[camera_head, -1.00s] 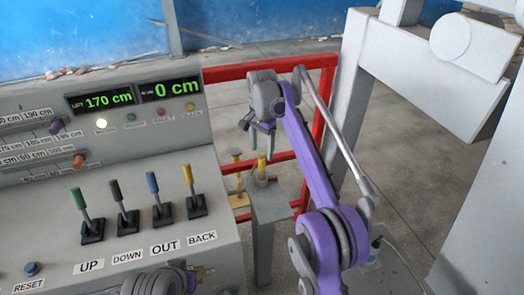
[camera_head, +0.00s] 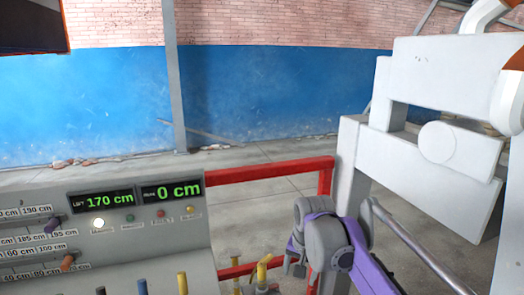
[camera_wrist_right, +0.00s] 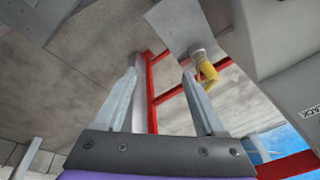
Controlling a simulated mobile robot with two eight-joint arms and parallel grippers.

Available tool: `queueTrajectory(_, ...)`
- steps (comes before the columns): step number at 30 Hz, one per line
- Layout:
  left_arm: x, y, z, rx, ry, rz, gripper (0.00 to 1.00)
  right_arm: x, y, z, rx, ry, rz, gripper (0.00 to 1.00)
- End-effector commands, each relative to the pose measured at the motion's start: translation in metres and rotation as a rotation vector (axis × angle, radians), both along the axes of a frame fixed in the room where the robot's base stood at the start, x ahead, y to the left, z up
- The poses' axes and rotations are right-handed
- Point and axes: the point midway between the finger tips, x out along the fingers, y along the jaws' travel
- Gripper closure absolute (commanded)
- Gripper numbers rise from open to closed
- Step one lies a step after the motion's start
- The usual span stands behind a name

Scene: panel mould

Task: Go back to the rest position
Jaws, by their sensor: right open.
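My right gripper (camera_head: 294,268) hangs low in the head view, right of the console and in front of the red rail. In the right wrist view its two fingers (camera_wrist_right: 158,73) stand apart with nothing between them. A yellow bent part (camera_wrist_right: 205,72) on a grey post shows beyond the right finger, apart from it. My left gripper is not in view. The grey control console (camera_head: 130,252) fills the lower left, its displays reading 170 cm (camera_head: 101,200) and 0 cm (camera_head: 172,191). Only the tops of some levers (camera_head: 182,283) show at the bottom edge.
A red rail frame (camera_head: 270,172) stands behind and right of the console. A large pale grey machine frame (camera_head: 430,100) stands on the right. Yellow parts (camera_head: 262,270) are beside my right gripper. Open concrete floor lies before the blue wall (camera_head: 260,95).

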Motion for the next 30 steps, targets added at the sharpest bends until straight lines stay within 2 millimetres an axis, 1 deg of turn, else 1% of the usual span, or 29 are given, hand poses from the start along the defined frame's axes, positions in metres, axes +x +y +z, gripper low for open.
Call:
queueTrajectory(1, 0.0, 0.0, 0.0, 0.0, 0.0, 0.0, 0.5, -0.02, -0.01, -0.002, -0.006, -0.022, 0.025, 0.28)
queueTrajectory(5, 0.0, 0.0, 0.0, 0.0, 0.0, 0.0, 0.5, -0.064, -0.03, -0.014, -0.028, -0.082, 0.098, 0.28)
queueTrajectory(6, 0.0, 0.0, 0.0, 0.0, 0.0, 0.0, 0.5, -0.078, -0.035, -0.019, -0.036, -0.101, 0.123, 0.28)
queueTrajectory(8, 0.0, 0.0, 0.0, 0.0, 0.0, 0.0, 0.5, -0.1, -0.043, -0.029, -0.05, -0.128, 0.157, 0.28)
queueTrajectory(9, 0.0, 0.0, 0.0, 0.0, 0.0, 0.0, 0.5, -0.115, -0.048, -0.036, -0.06, -0.146, 0.178, 0.28)
queueTrajectory(11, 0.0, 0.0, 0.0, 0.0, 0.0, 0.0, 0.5, -0.137, -0.055, -0.049, -0.077, -0.174, 0.212, 0.28)
queueTrajectory(12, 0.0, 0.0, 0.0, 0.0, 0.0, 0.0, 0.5, -0.151, -0.059, -0.058, -0.089, -0.19, 0.234, 0.28)
queueTrajectory(15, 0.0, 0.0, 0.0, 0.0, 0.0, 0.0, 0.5, -0.185, -0.068, -0.082, -0.119, -0.232, 0.285, 0.28)
queueTrajectory(18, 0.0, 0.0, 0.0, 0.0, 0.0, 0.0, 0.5, -0.212, -0.075, -0.105, -0.148, -0.266, 0.327, 0.28)
queueTrajectory(21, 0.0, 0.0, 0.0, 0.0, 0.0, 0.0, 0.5, -0.23, -0.079, -0.123, -0.169, -0.289, 0.358, 0.28)
queueTrajectory(24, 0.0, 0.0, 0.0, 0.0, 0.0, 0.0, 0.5, -0.24, -0.081, -0.133, -0.183, -0.301, 0.375, 0.28)
queueTrajectory(30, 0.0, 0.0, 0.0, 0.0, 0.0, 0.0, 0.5, -0.243, -0.081, -0.137, -0.188, -0.307, 0.383, 0.28)
